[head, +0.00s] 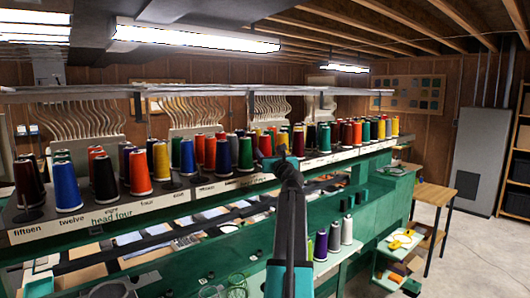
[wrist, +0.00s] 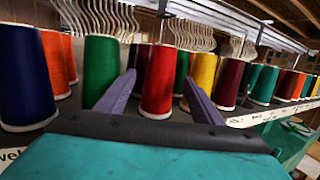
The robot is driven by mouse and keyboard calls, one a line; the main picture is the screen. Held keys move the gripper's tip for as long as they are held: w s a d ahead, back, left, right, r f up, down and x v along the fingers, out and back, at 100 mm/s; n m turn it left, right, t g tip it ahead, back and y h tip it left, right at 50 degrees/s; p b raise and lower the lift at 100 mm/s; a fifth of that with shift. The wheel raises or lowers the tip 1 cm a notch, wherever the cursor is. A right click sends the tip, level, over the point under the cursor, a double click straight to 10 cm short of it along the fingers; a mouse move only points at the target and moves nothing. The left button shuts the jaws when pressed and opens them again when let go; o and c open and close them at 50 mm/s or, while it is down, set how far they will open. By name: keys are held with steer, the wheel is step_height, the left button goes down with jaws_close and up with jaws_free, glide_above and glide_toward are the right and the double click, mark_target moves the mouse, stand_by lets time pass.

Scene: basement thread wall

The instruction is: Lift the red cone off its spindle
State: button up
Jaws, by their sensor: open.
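The red cone (wrist: 158,82) stands upright on the rack in the middle of the wrist view, with a pale rim at its base. In the head view the red cone (head: 265,144) shows in part behind my gripper (head: 280,160). In the wrist view my gripper (wrist: 160,84) is open, one purple finger on each side of the red cone's outline. I cannot tell whether the fingertips reach around the cone or stop short of it. No contact shows. The spindle under the cone is hidden.
A green cone (wrist: 101,72) stands close on the left and a yellow cone (wrist: 202,76) close on the right. More cones line the rack both ways. A white label strip (head: 215,188) runs along the front edge. Open floor (head: 465,250) lies at the right.

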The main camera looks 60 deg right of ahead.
mark_target(267, 149)
steer(key=shift+w+d, duration=0.35)
steer(key=shift+w, duration=0.05)
steer(key=shift+p+x, duration=1.15)
steer(key=shift+x, duration=1.45)
steer(key=c, duration=1.2)
steer(key=shift+r+b, duration=0.65)
steer(key=shift+r, duration=4.3)
